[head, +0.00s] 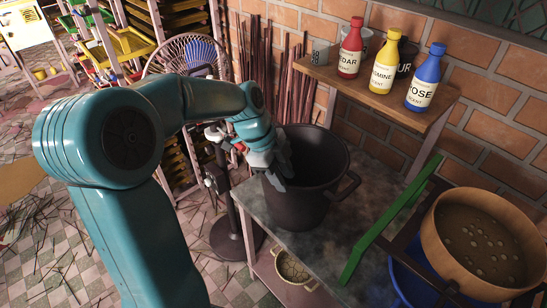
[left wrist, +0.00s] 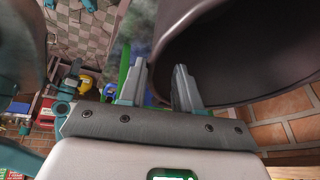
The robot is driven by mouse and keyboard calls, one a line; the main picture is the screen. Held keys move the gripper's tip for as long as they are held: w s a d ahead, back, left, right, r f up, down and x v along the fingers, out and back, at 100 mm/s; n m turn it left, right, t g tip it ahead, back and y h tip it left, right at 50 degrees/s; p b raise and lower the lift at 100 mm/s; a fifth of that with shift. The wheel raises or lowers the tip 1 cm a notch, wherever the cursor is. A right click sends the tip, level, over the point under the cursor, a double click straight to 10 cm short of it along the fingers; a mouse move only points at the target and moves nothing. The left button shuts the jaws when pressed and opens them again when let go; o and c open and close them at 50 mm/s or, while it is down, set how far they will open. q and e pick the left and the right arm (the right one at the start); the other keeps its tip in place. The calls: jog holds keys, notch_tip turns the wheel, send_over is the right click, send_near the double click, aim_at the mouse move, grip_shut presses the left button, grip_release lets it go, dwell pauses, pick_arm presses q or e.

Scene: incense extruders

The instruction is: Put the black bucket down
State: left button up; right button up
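The black bucket (head: 305,205) stands upright on the grey table top in the head view, with a side handle at its right. Its dark mouth and wall also fill the upper right of the left wrist view (left wrist: 235,70). My left gripper (head: 279,170) is at the bucket's near left rim. In the left wrist view its two fingers (left wrist: 160,80) are apart, with a gap between them, and the right finger overlaps the dark bucket mouth. I cannot tell whether either finger touches the rim. My right gripper is not in view.
The grey table (head: 265,212) has bare room right of the bucket. A green bar (head: 372,240), a tan sieve (head: 440,235) and a blue bucket (head: 408,285) stand further right. A wooden shelf (head: 345,82) with red, yellow and blue bottles is behind. A basket (head: 292,270) sits below.

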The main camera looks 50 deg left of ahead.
pick_arm(q)
jog(key=v, duration=0.9)
jog(key=shift+s+d+f, duration=0.1)
jog(key=shift+s+f, duration=0.05)
jog(key=shift+s, duration=0.05)
